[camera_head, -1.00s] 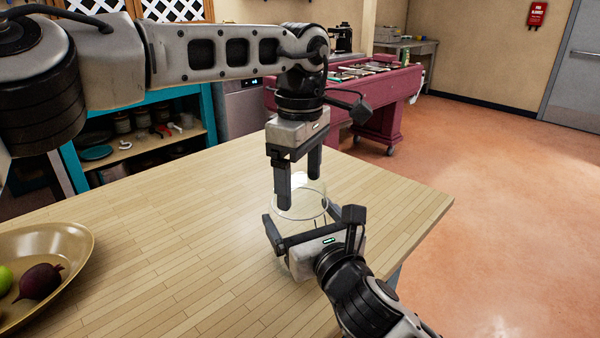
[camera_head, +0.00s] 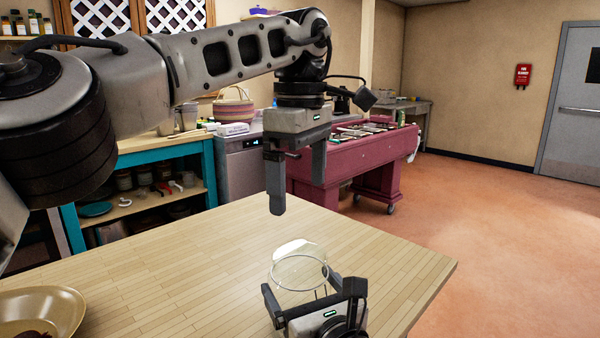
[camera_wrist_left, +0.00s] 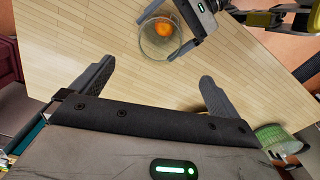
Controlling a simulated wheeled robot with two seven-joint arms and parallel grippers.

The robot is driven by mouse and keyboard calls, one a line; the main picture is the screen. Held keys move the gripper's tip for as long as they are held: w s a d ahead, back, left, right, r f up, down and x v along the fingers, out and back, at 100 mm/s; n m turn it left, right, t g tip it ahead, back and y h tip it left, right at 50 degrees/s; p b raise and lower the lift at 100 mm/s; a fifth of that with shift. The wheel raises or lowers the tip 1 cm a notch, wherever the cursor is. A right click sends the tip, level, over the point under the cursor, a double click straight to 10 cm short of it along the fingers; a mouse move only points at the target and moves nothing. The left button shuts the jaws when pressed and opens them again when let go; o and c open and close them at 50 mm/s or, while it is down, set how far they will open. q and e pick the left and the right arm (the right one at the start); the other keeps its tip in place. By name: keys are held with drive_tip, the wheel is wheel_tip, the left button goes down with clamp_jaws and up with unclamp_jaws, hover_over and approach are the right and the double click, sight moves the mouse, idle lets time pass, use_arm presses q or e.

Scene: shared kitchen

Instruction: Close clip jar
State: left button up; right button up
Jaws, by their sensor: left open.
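The clear glass clip jar (camera_head: 299,272) stands on the wooden table, low in the head view. A pale, clear piece, apparently its raised lid (camera_head: 294,246), shows behind the round rim. In the left wrist view the jar (camera_wrist_left: 147,48) is at the top, with an orange thing (camera_wrist_left: 164,31) seen in it. My left gripper (camera_head: 297,191) is open and empty, pointing down above the jar and apart from it. My right gripper (camera_head: 314,297) has its fingers on either side of the jar; whether they press on it cannot be told.
A brass-coloured bowl (camera_head: 40,312) stands at the table's left. The wooden table (camera_head: 170,275) is clear between bowl and jar. Its right edge is close to the jar. A maroon cart (camera_head: 350,160) and a teal shelf (camera_head: 140,150) stand beyond.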

idle(0.3)
drive_tip(key=o, duration=1.1)
drive_tip(key=shift+s, duration=0.15)
drive_tip(key=b+v, duration=0.1)
drive_tip(key=v, duration=1.4)
drive_tip(key=shift+s+d, duration=0.15)
drive_tip(key=shift+s, duration=0.15)
